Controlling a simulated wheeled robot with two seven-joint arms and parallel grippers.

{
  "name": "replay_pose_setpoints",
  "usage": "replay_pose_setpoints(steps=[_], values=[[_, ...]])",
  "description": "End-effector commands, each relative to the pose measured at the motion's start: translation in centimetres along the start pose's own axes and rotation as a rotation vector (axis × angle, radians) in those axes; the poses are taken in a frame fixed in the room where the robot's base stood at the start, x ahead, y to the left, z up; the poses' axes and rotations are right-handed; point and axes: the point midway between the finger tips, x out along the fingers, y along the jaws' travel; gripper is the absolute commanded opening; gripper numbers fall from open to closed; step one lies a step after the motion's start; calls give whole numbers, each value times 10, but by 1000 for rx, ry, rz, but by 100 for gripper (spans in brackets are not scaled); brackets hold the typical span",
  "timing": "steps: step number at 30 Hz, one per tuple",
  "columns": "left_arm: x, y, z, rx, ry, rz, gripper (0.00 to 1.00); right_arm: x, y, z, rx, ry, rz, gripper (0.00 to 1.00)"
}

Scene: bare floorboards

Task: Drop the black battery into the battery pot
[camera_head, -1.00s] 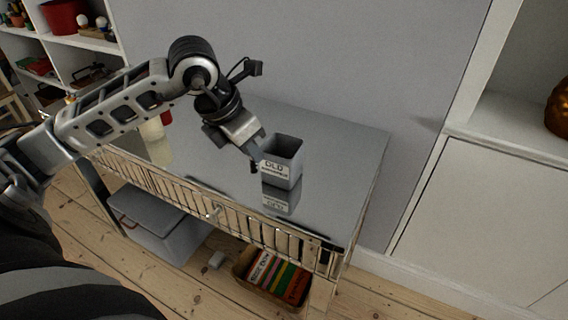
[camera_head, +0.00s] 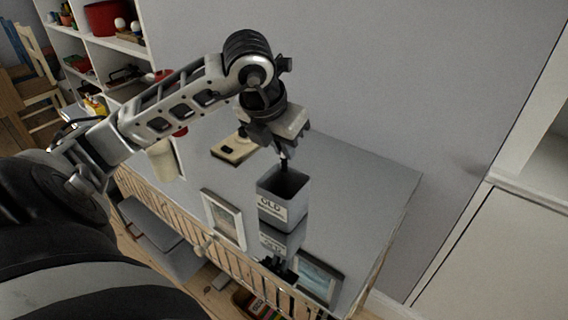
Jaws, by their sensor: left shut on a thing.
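A picture frame (camera_head: 223,218) stands left of the pot, and another dark frame (camera_head: 318,278) lies at the front right. A beige block (camera_head: 233,149) and a pale cylinder (camera_head: 162,160) are further left. The table's right side is clear.

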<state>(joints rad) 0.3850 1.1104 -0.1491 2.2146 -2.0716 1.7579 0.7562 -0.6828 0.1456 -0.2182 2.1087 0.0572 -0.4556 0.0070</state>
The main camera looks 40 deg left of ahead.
Motion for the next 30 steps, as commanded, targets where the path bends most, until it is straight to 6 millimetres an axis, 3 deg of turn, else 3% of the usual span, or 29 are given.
replay_pose_setpoints(steps=[1, 6, 16, 17, 19, 30], values=[[11, 0, -5, 0, 1, -1, 0, 4, 0, 3, 8, 11, -2, 84], [25, 0, -10, 1, 0, -1, 0, 7, -2, -2, 31, 36, -11, 84], [26, 0, -11, 0, 0, 0, 0, 5, -2, -7, 33, 46, -12, 84], [26, 0, -11, 0, 0, 0, 20, 5, -2, -7, 33, 46, -12, 84], [26, 0, -11, 1, 0, 0, 37, 5, -2, -6, 33, 45, -11, 84], [20, 0, -10, 1, -2, 0, 37, 5, -1, -3, 30, 36, -10, 84]])
